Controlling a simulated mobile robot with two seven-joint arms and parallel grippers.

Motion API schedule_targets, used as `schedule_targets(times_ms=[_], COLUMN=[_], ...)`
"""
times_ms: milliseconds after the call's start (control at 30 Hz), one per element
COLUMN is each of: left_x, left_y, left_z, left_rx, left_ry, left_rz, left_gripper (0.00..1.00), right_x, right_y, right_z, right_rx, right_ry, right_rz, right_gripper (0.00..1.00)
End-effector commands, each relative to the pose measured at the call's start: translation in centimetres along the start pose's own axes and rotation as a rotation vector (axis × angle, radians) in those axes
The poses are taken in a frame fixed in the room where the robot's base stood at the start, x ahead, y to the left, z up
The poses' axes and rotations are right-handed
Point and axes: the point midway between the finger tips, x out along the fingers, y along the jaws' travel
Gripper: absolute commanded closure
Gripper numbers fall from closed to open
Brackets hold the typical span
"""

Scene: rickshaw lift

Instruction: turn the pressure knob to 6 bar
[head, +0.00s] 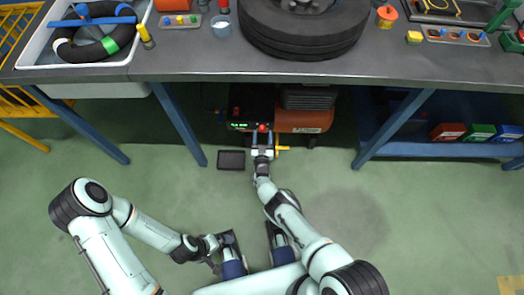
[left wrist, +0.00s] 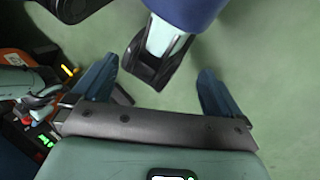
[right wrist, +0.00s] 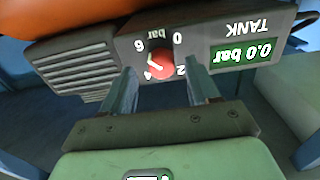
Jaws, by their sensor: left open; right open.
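The red pressure knob (right wrist: 160,65) sits on the grey compressor panel (right wrist: 130,40), among the marks 0, 2, 4 and 6 bar. Its white pointer seems to lean left, on the 4-to-6 side; I cannot read it exactly. The green TANK display (right wrist: 243,53) reads 0.0 bar. My right gripper (right wrist: 160,90) is open, its fingers on either side of the knob; contact is unclear. In the head view, it (head: 262,142) is at the compressor (head: 305,120) under the bench. My left gripper (head: 214,246) is open and empty above the floor, near my base.
The workbench (head: 200,66) overhangs the compressor, with blue legs (head: 180,125) on both sides. A dark tray (head: 231,160) lies on the floor left of my right gripper. Coloured bins (head: 480,132) stand on a low shelf at right. The green floor is otherwise mostly clear.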

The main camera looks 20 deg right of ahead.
Motion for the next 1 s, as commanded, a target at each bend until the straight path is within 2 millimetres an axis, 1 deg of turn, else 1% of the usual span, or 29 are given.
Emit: schedule_targets(times_ms=[33,267,400,500,600,767,1000], left_x=[-0.8,-2.3,-3.3,-3.7,-3.9,-4.0,-4.0], left_y=[0.2,0.4,0.6,0.6,0.6,0.6,0.6], left_z=[0.4,1.5,2.0,2.3,2.5,2.6,2.6], left_rx=[0.001,-0.001,-0.003,-0.004,-0.004,-0.005,-0.005], left_ry=[-0.01,-0.041,-0.058,-0.067,-0.074,-0.078,-0.078], left_rz=[0.0,-0.006,-0.01,-0.011,-0.013,-0.014,-0.014], left_gripper=[0.0,0.0,0.0,0.0,0.0,0.0,0.0], right_x=[-0.7,-4.1,-7.2,-9.1,-10.6,-11.8,-12.0], right_y=[-0.1,-0.1,-0.1,-0.1,-0.1,-0.1,-0.1], right_z=[-0.4,-0.4,-0.4,-0.3,-0.1,-0.1,-0.1], right_rx=[0.001,0.004,0.003,0.003,0.002,0.003,0.003], right_ry=[-0.004,-0.004,-0.006,-0.004,-0.004,-0.002,-0.001], right_rz=[0.0,0.001,-0.001,-0.002,-0.002,-0.002,-0.003], right_gripper=[0.4,0.4,0.4,0.4,0.4,0.4,0.4])
